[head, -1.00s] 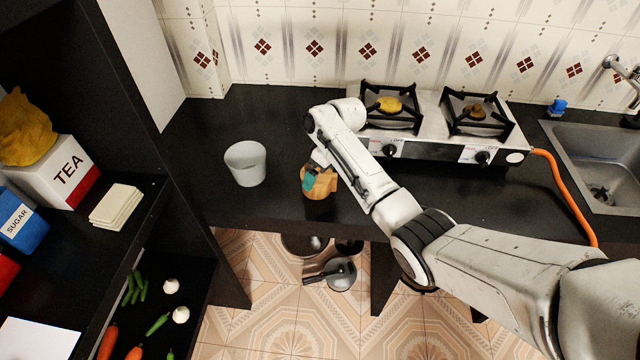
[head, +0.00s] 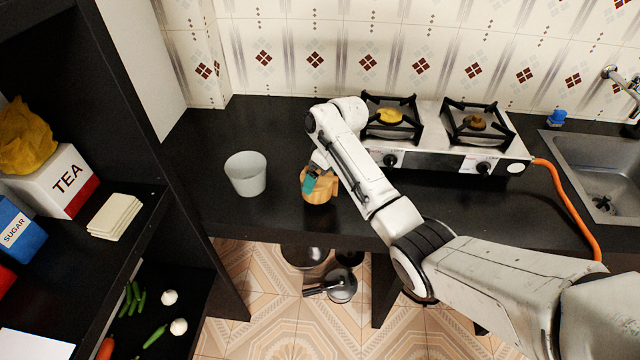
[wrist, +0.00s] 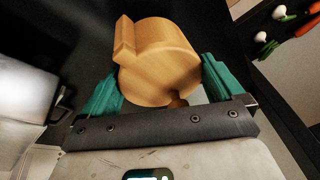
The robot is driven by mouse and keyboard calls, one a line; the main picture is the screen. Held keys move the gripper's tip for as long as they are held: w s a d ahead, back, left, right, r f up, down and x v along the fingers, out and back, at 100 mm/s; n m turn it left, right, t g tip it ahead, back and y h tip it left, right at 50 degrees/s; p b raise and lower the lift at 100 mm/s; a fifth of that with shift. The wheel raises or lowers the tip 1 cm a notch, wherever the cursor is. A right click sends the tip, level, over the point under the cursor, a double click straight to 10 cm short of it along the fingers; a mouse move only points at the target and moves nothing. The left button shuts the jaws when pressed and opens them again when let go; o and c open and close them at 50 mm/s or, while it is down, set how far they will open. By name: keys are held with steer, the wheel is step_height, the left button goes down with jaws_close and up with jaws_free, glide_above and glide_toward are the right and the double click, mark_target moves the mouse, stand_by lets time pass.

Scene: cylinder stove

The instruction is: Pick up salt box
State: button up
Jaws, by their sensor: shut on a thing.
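The salt box is a round, light-brown wooden box (head: 322,187) with a squared lip on one side. It is at the counter's front part, right of a white cup. In the wrist view the wooden box (wrist: 158,62) fills the space between the two teal fingers. My gripper (head: 311,181) comes down from above and is shut on the box; its fingers also show in the wrist view (wrist: 162,86). My wrist hides part of the box in the head view. I cannot tell whether its underside touches the counter.
The white cup (head: 246,174) stands left of the box. A two-burner stove (head: 440,150) is behind on the right, with an orange hose (head: 566,195) and a sink (head: 590,165) beyond. A dark shelf with a tea box (head: 62,182) is at left. Black counter (head: 275,140) is clear behind the box.

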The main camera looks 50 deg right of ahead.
steer(key=s+a+r+p, duration=0.2)
steer(key=s+r+p, duration=0.1)
steer(key=s+r, duration=0.2)
steer(key=s+a+r+p, duration=0.2)
steer(key=s+r, duration=0.3)
steer(key=s, duration=0.3)
steer(key=shift+a+r+p, duration=0.15)
steer(key=shift+a+p, duration=0.25)
steer(key=shift+p, duration=0.25)
steer(key=a+f+b, duration=0.2)
steer(key=a+f, duration=0.6)
steer(key=a, duration=0.2)
steer(key=a+f+m+b, duration=0.1)
steer(key=a+f+b, duration=0.1)
steer(key=a+f, duration=0.5)
steer(key=a, duration=0.3)
steer(key=shift+w+a+f, duration=0.2)
steer(key=shift+a+f, duration=0.1)
steer(key=shift+f, duration=0.1)
